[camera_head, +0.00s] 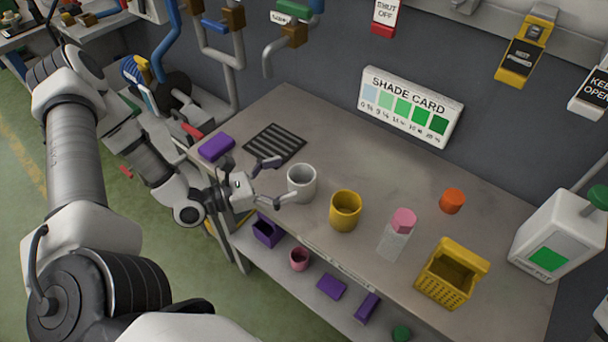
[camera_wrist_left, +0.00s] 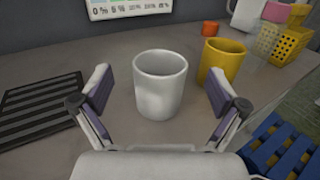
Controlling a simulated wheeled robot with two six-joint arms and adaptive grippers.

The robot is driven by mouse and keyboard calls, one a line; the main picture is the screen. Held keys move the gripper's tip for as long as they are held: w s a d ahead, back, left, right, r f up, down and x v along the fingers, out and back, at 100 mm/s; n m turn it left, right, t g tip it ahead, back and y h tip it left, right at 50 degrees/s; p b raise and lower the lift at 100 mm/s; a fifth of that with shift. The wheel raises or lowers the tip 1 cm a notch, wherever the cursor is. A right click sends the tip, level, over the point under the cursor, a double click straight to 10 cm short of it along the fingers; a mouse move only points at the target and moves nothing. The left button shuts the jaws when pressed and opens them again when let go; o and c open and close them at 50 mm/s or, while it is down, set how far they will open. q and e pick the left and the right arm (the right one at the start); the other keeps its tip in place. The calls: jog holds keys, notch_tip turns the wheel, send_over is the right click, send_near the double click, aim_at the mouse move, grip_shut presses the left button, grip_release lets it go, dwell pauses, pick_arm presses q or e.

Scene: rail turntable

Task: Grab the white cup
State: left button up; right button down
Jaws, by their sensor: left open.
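The white cup (camera_head: 302,183) stands upright on the grey workbench, left of a yellow cup. It shows in the middle of the left wrist view (camera_wrist_left: 160,84), empty-looking with its mouth up. My left gripper (camera_head: 282,180) is open, its two fingers (camera_wrist_left: 157,98) spread to either side of the near part of the cup. In the left wrist view there are gaps between the fingers and the cup, and neither finger appears to touch it. My right gripper is in neither view.
The yellow cup (camera_head: 345,210) stands close on the right. Further right are a pink-capped bottle (camera_head: 395,240), an orange cylinder (camera_head: 452,201), a yellow basket (camera_head: 447,282) and a white canister (camera_head: 556,236). A black ribbed mat (camera_head: 275,143) and a purple block (camera_head: 216,147) lie left. A lower shelf holds small items.

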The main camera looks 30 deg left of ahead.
aim_at(301, 174)
pick_arm(q)
jog(key=x, duration=0.4)
jog(key=shift+w+d+f+b, duration=0.15)
jog(key=shift+w+f+b, duration=0.05)
jog(key=shift+f+b, duration=0.1)
jog(key=shift+s+r, duration=0.15)
jog(key=c, duration=1.1)
jog(key=shift+c, duration=0.2)
